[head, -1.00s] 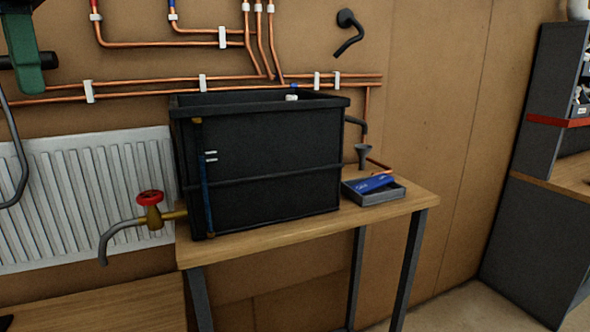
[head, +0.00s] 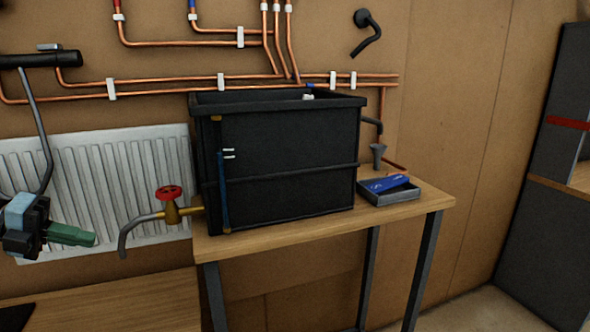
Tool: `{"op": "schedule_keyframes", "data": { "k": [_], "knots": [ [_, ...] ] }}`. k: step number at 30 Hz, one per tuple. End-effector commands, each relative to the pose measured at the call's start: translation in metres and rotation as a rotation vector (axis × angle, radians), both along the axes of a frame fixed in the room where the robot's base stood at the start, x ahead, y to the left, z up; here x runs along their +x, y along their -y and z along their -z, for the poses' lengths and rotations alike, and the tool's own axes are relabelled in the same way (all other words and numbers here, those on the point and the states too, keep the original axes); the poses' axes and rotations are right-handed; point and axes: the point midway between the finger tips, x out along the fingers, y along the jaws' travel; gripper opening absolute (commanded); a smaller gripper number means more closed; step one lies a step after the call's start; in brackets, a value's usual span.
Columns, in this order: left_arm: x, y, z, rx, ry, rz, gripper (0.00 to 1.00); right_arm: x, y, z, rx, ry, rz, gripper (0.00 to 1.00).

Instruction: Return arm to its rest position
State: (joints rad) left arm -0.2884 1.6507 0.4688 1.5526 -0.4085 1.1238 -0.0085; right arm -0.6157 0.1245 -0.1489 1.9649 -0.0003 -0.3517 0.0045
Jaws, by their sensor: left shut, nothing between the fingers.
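My left gripper (head: 88,238) is at the left edge, in front of the white radiator (head: 120,190). Its green fingers point right and are shut with nothing between them. It is apart from the red-handled brass valve (head: 170,205) to its right. My right gripper is not in view.
A large black tank (head: 285,165) stands on a wooden bench (head: 300,238). A grey tray (head: 390,197) with a blue item lies to its right. Copper pipes (head: 175,84) run along the wall. A lower wooden surface (head: 110,305) lies below the gripper. Grey shelving (head: 545,240) stands at right.

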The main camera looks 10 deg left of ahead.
Motion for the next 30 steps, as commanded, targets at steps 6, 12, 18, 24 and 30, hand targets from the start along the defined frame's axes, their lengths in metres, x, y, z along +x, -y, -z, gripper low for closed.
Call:
{"op": "schedule_keyframes", "data": {
  "k": [6, 12, 18, 24, 30],
  "knots": [
    [-0.011, -0.019, 0.107, -0.306, -0.086, -0.304, 0.0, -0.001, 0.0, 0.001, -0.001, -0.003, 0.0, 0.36],
    [-0.037, -0.018, 0.205, -0.547, -0.207, -0.598, 0.0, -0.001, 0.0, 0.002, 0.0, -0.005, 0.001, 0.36],
    [-0.078, 0.005, 0.301, -0.759, -0.376, -0.898, 0.0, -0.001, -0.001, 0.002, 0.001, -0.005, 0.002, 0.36],
    [-0.13, 0.056, 0.386, -0.939, -0.594, -1.189, 0.0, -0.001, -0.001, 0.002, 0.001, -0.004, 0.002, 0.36],
    [-0.187, 0.134, 0.448, -1.084, -0.864, -1.453, 0.0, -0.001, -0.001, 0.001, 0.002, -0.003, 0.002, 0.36]
  ]
}}
